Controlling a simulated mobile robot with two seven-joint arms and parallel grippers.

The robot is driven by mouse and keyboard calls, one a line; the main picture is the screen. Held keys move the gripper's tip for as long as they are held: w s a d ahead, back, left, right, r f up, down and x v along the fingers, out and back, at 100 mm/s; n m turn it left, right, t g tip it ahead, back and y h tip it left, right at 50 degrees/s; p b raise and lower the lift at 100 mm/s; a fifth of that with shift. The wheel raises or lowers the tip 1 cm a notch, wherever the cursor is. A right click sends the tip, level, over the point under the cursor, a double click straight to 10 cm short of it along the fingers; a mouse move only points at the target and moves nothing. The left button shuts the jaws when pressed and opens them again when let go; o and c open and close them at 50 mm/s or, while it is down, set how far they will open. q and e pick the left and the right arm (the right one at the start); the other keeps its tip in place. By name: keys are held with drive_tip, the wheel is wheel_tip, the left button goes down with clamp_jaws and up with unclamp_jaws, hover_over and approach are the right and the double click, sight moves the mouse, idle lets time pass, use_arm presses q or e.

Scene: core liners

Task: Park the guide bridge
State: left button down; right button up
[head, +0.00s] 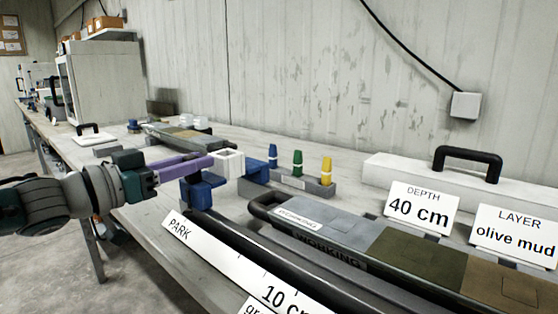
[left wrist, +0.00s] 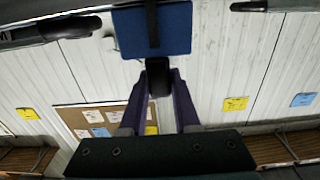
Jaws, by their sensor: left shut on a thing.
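The guide bridge (head: 203,187) is a blue body with a pale hollow square piece in the head view. It stands by the far end of the dark rail (head: 255,245), close to the PARK end of the white scale strip (head: 225,262). My left gripper (head: 205,162) reaches in from the left with purple fingers. In the left wrist view, the fingers (left wrist: 158,85) are shut on a dark grip below a blue plate of the bridge (left wrist: 170,30). I cannot tell whether the bridge touches the rail. My right gripper is out of view.
A long core tray marked WORKING (head: 370,240) lies right of the rail. Blue, green and yellow markers stand in a grey holder (head: 305,184) behind. Depth (head: 422,208) and layer (head: 515,236) cards stand at right. A white case (head: 400,170) lies by the wall.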

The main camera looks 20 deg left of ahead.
use_arm(q)
drive_tip(key=shift+a+f, duration=0.2)
drive_tip(key=shift+a, duration=0.05)
drive_tip(key=c, duration=1)
unclamp_jaws()
drive_tip(key=o, duration=0.4)
drive_tip(key=shift+r, duration=0.15)
drive_tip(key=shift+c, duration=0.2)
drive_tip(key=shift+w, duration=0.1)
drive_tip(key=shift+s+a, duration=0.1)
drive_tip(key=shift+s, duration=0.35)
drive_tip(key=p+v, duration=0.2)
drive_tip(key=v, duration=0.7)
